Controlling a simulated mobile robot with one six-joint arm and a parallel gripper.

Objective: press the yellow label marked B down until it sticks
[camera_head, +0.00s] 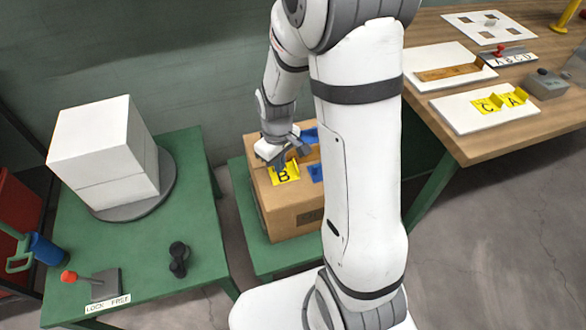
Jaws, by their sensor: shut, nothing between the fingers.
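The yellow label marked B (285,177) lies on the top of a brown cardboard box (293,212), near its front left edge. Its far side appears slightly raised, but I cannot tell how much of it is stuck. My gripper (279,163) is shut and empty, right at the far edge of the label. Whether the fingertips touch the label is too small to tell. My arm hides the right part of the box.
The box stands on a green table (238,172). On the left, a white block (103,158) sits on a grey turntable (164,185). A wooden table (455,145) at right holds white boards and yellow labels C (487,105) and A (514,97). Blue pieces (317,172) lie on the box.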

